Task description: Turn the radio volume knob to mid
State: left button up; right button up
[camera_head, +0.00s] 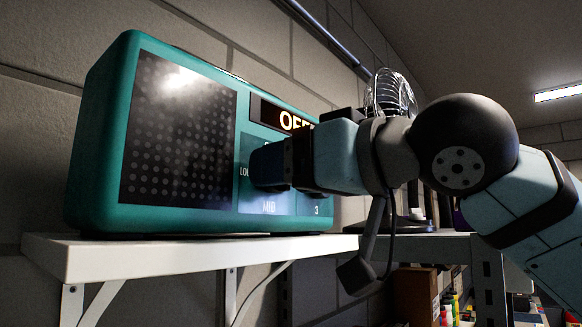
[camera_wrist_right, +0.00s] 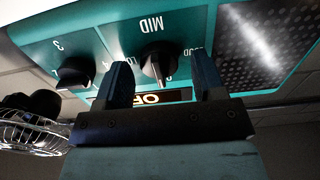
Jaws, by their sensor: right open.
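The teal radio (camera_head: 215,223) stands on a white shelf, its display (camera_head: 284,118) partly hidden but starting "OF". In the head view my right gripper (camera_head: 262,166) is at the radio's front and hides the knobs. The wrist view shows the panel upside down, with the volume knob (camera_wrist_right: 157,62), dark and round, between my open right fingers (camera_wrist_right: 159,58). There is a gap at each side of it. A pale mark on the knob appears to point toward the display, away from the "MID" label (camera_wrist_right: 152,24). My left gripper is out of view.
A second dark knob (camera_wrist_right: 75,73), near a "3", sits just outside one right finger. A dotted speaker grille (camera_head: 178,130) fills the radio's left side. A wire-cage fan (camera_head: 391,94) stands beyond the radio. The white shelf's front edge (camera_head: 160,262) is below the radio.

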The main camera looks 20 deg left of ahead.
jog(key=shift+c, duration=0.4)
jog(key=c, duration=0.8)
jog(key=shift+c, duration=0.2)
